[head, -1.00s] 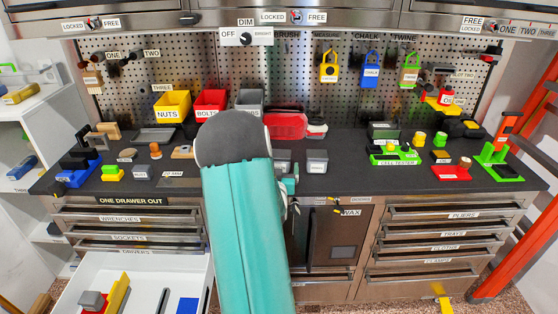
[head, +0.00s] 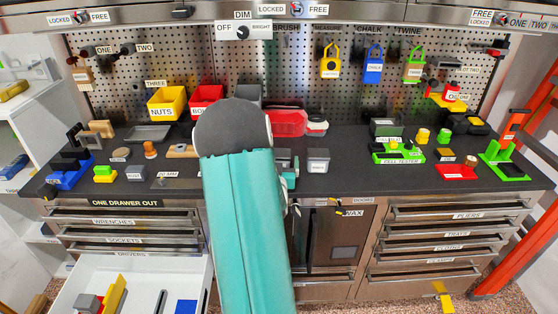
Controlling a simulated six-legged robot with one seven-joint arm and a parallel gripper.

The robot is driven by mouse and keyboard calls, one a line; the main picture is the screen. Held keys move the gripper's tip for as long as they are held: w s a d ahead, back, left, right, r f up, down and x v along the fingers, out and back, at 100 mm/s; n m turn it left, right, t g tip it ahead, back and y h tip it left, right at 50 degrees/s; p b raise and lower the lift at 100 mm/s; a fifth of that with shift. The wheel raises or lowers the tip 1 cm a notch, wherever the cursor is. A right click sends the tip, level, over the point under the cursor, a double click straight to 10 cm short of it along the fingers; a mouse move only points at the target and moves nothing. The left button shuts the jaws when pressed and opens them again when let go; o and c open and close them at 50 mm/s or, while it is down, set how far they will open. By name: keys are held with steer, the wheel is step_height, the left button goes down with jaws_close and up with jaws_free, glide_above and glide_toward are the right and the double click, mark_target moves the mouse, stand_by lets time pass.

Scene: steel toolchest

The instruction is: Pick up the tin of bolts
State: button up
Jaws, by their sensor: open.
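A small grey lidded tin (head: 318,160) stands upright on the dark worktop, just right of my arm in the head view. Its label is too small to read, so I cannot tell whether it is the tin of bolts. A red bin labelled BOLTS (head: 206,97) sits at the back, its right part hidden by my arm. My gripper (head: 289,169) shows only in part, as teal and dark pieces beyond the right side of my arm. It is open, to the left of the grey tin and apart from it; its fingertips are mostly hidden.
A yellow NUTS bin (head: 167,103) stands at the back left. A red case (head: 288,122) lies behind my gripper. The green cell tester (head: 399,156) is to the right. An open white drawer (head: 140,268) juts out at front left. Worktop between the tin and tester is clear.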

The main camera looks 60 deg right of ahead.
steer(key=shift+s, duration=0.15)
steer(key=shift+c, duration=0.2)
steer(key=c, duration=1.2)
steer(key=shift+a, duration=0.1)
steer(key=shift+r, duration=0.15)
